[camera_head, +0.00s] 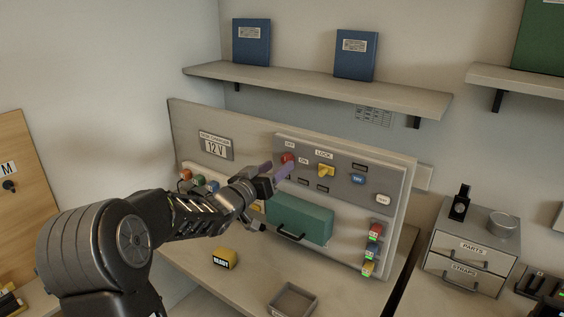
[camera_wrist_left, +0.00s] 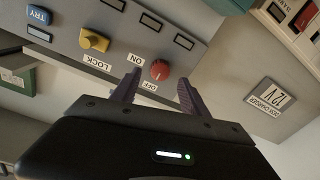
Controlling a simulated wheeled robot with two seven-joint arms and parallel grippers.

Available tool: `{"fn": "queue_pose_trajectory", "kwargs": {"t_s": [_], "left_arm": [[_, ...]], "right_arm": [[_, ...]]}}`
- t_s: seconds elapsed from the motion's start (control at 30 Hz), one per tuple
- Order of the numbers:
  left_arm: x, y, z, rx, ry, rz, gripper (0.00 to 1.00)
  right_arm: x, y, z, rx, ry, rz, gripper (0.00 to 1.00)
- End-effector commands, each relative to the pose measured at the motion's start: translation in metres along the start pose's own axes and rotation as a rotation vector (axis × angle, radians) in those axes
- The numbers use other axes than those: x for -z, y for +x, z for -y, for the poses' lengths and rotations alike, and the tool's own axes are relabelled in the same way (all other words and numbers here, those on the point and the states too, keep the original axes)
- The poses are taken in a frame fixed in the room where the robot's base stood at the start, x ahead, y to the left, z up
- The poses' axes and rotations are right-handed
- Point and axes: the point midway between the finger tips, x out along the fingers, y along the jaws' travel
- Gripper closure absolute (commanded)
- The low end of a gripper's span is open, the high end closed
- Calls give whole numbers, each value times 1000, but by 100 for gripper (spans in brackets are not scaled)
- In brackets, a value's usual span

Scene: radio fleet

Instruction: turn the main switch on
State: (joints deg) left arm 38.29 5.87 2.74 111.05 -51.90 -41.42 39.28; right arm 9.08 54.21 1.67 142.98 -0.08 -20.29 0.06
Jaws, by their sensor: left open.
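The main switch is a red round knob (camera_head: 287,158) on the grey panel (camera_head: 344,165), near the OFF and ON labels. In the left wrist view the red knob (camera_wrist_left: 160,69) shows between the fingertips, with ON on one side and OFF on the other. Which label it points at is too small to tell. My left gripper (camera_head: 278,170) is open, its purple fingers reaching toward the knob from the front. In the left wrist view its two fingers (camera_wrist_left: 159,80) stand apart on either side of the knob; contact cannot be told. My right gripper is not in view.
A yellow LOCK knob (camera_head: 326,170) and a blue TRY button (camera_head: 358,180) sit right of the red knob. A green drawer-like box (camera_head: 300,219) with a handle is below. A yellow READY block (camera_head: 224,258) and a grey tray (camera_head: 293,299) are on the bench.

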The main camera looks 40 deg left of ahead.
Motion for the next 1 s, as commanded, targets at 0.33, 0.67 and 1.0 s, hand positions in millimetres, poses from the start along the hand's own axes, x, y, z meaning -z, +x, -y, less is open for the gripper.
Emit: {"fn": "queue_pose_trajectory", "kwargs": {"t_s": [0.33, 0.67, 1.0], "left_arm": [[0, 32, -1, -1, -1, 1, 47], [0, 32, 0, 0, -1, 0, 57], [0, 32, 0, 0, -1, 0, 85]], "right_arm": [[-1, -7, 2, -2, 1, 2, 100], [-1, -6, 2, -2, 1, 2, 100], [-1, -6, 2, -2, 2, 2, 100]]}}
